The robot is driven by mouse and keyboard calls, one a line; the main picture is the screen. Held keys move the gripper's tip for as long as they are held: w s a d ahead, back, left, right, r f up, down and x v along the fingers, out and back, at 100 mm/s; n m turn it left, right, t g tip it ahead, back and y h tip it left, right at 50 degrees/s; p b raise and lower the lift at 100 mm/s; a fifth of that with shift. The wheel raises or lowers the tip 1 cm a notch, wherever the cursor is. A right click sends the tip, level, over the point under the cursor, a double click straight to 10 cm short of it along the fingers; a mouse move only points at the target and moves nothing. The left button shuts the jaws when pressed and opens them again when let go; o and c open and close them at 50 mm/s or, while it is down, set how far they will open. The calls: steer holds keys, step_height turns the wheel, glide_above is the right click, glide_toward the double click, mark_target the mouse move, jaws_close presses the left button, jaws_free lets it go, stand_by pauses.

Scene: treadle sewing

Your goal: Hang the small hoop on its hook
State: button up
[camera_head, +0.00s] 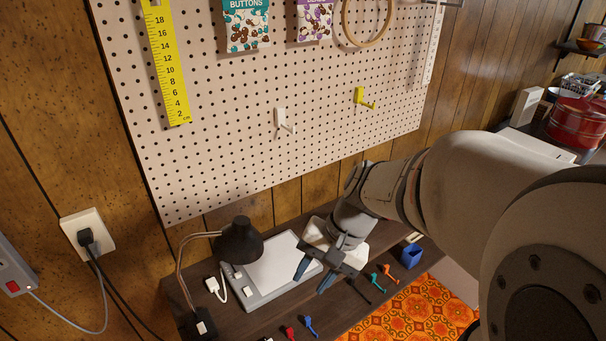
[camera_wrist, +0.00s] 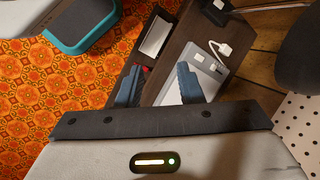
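My gripper (camera_head: 314,276) hangs below the pegboard, over the dark table, with its two blue fingers apart and nothing between them. In the wrist view my gripper (camera_wrist: 158,72) also shows its fingers spread and empty. A wooden hoop (camera_head: 388,32) hangs at the top of the pegboard, cut off by the picture edge; I cannot tell if it is the small one. An empty white hook (camera_head: 280,120) and an empty yellow hook (camera_head: 362,98) are on the pegboard, above my gripper. No other hoop is visible.
The pegboard (camera_head: 210,130) also holds a yellow ruler (camera_head: 166,70) and two packets. A black lamp (camera_head: 240,242) and a pale flat device (camera_head: 268,272) stand on the table (camera_head: 345,300). Several small coloured items and a blue cup (camera_head: 411,256) lie along its front.

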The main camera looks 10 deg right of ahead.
steer(key=w+d+f+m+t+y+b, duration=0.45)
steer(key=w+f+m+y, duration=0.25)
steer(key=w+m, duration=0.45)
steer(key=w+d+f+m+t+h, duration=0.2)
steer(key=d+m+t, duration=0.2)
steer(key=d, duration=0.2)
steer(key=w+d+f+m+t+h+b, duration=0.1)
steer(key=w+d+f+m+t, duration=0.1)
steer(key=d, duration=0.5)
steer(key=w+d+f+m+t+h+b, duration=0.1)
steer(key=w+d+f+m+t+h, duration=0.1)
steer(key=d+f+m+t, duration=0.2)
steer(key=shift+w+d+f+m+t+h, duration=0.1)
steer(key=shift+w+d+m+t+h, duration=0.1)
steer(key=shift+d+m+t, duration=0.6)
steer(key=shift+w+d+m+t+h, duration=0.1)
steer(key=shift+w+d+m+t, duration=0.15)
steer(key=shift+d+m, duration=0.85)
steer(key=shift+w+a+m, duration=0.2)
steer(key=shift+w+m, duration=0.05)
steer(key=shift+w, duration=0.1)
steer(key=x, duration=0.6)
steer(key=shift+w+a+f, duration=0.2)
steer(key=shift+w+a, duration=0.05)
steer(key=shift+w, duration=0.1)
steer(key=shift+c, duration=0.3)
jaws_close()
